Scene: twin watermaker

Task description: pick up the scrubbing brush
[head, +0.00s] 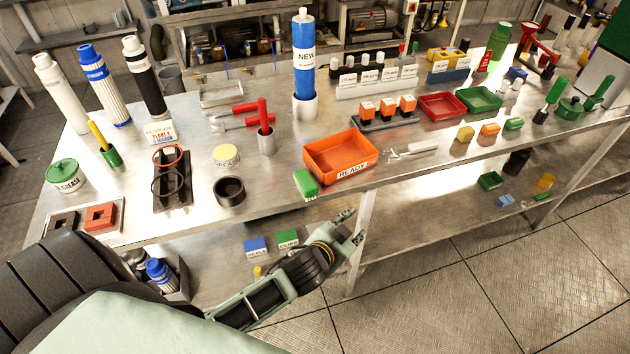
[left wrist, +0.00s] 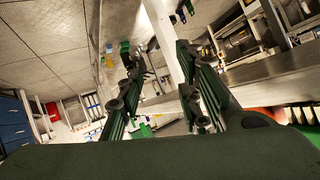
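The scrubbing brush appears to be the small green block with a pale front side (head: 306,183). It lies at the front edge of the steel workbench, just left of the orange READY tray (head: 340,155). My left gripper (head: 351,226) is in front of the bench edge, to the right of and nearer than the brush, and apart from it. In the left wrist view its two fingers (left wrist: 156,78) stand wide apart with nothing held between them. I cannot make out the brush for sure in that view. My right gripper is not in view.
A black ring (head: 230,191) and a cream tin (head: 226,156) stand left of the brush. Grey pieces (head: 410,149) lie right of the tray. A lower shelf (head: 410,232) runs under the bench. The bench top just left of the brush is bare.

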